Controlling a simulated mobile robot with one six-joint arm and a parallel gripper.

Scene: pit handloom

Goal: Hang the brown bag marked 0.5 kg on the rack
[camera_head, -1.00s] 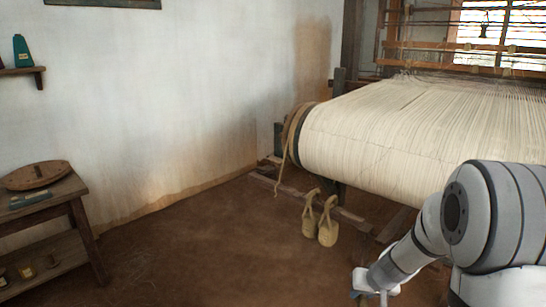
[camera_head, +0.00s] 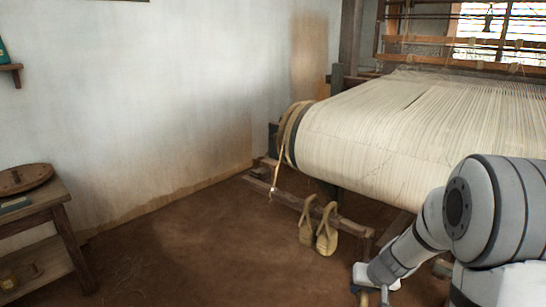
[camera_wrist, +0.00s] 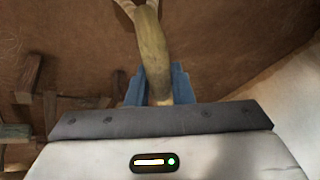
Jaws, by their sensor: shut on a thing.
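My gripper (camera_wrist: 150,88) is shut on a tan-olive strap-like handle (camera_wrist: 152,55) between its blue fingers in the wrist view. Only this band shows; the body of the held thing and any weight mark are hidden. In the head view my gripper (camera_head: 374,287) is low at the bottom edge, with a bit of brown below it. The rack (camera_head: 349,224) is a low wooden bar on short posts beneath the loom, left of my gripper. Two tan bags, one left (camera_head: 306,228) and one right (camera_head: 326,240), hang at its front; no marks are readable.
The loom's wide cream warp roll (camera_head: 350,150) overhangs the rack. A rope (camera_head: 284,150) loops at its left end. A wooden table (camera_head: 62,194) with a round lid stands at the left. The brown floor (camera_head: 190,255) between is clear.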

